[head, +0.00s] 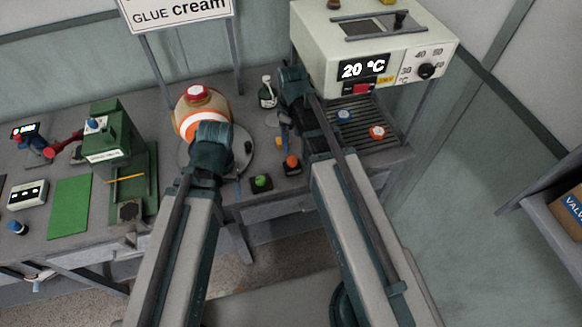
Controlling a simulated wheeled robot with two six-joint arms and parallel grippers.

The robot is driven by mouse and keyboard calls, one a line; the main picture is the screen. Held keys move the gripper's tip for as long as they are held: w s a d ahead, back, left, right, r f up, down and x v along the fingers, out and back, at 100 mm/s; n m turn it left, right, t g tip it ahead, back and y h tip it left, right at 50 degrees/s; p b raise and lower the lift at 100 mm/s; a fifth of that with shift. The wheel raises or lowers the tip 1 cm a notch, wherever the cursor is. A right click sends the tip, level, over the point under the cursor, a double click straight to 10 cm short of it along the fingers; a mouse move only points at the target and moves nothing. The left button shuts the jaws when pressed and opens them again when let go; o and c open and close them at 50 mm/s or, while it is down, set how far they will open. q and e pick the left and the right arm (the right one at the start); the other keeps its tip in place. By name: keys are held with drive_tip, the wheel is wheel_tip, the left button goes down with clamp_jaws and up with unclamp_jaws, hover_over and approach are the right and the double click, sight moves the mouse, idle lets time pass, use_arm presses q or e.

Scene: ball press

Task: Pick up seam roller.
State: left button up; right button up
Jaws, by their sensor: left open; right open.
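I cannot tell for sure which small item is the seam roller. Candidates at the bench's front edge are a small piece with an orange top (291,162) and one with a green top (261,181). My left gripper (212,133) is open in front of the white and orange ball (192,99); its fingertips are hard to make out. Neither gripper visibly holds anything. The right arm hides part of the bench.
The white box with a 20 °C display (372,45) stands at the back right above a slatted rack (362,124), which bears blue and orange pieces. A green press (112,145), green mat (70,206) and red-handled device (65,143) stand left. A shelf (548,205) juts in at right.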

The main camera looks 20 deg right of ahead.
sight(292, 159)
wheel_tip(292, 159, down, 7)
drive_tip(key=b, duration=0.6)
wheel_tip(292, 159, down, 5)
drive_tip(key=b, duration=0.5)
drive_tip(key=shift+w+d+f, duration=0.1)
drive_tip(key=shift+w, duration=0.05)
clamp_jaws()
